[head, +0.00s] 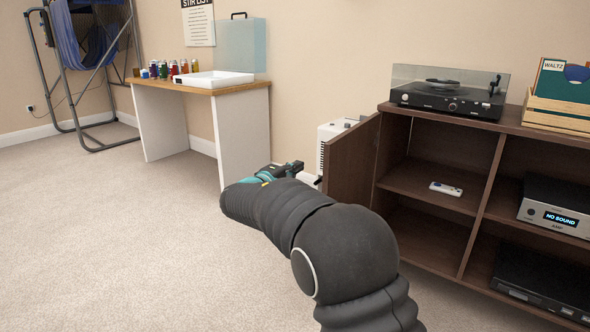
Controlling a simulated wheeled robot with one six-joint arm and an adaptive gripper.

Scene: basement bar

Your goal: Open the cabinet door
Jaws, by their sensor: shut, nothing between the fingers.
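The brown wooden cabinet (440,122) stands on the right. Its door (350,158) is swung out at the cabinet's left end, and the shelves behind it show. My gripper (296,170) is low, just left of the door's outer edge, partly hidden behind my dark arm. Its fingers look shut and empty. I cannot tell whether they touch the door.
A record player (450,92) and a crate of records (560,97) stand on the cabinet. A remote (446,188) and an amplifier (556,208) sit on shelves. A white appliance (335,130) stands behind the door. The carpet at left is clear.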

